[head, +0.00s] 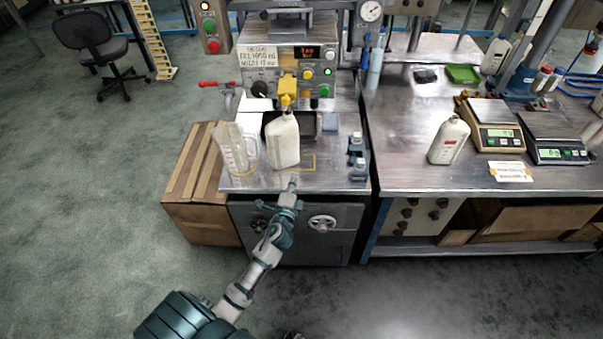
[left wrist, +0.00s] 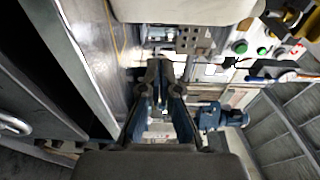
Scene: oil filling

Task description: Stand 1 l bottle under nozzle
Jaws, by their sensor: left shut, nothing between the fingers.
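A cream-white bottle (head: 283,142) stands upright on the filling machine's steel table (head: 335,180), directly below the yellow nozzle (head: 287,100). I cannot read its size. The nozzle hides the bottle's mouth, so I cannot tell whether they touch. My left gripper (head: 291,186) is shut and empty near the table's front edge, just in front of the bottle and apart from it. In the left wrist view the closed fingers (left wrist: 160,75) show, with the pale bottle side (left wrist: 185,9) along the top edge. My right gripper is not in view.
A translucent container (head: 231,150) stands left of the bottle. Small blue-grey parts (head: 357,155) sit at the table's right. The right bench (head: 400,175) holds another white bottle (head: 449,140), scales (head: 493,125) and a green tray (head: 463,74). A cardboard box (head: 193,185) stands left of the machine.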

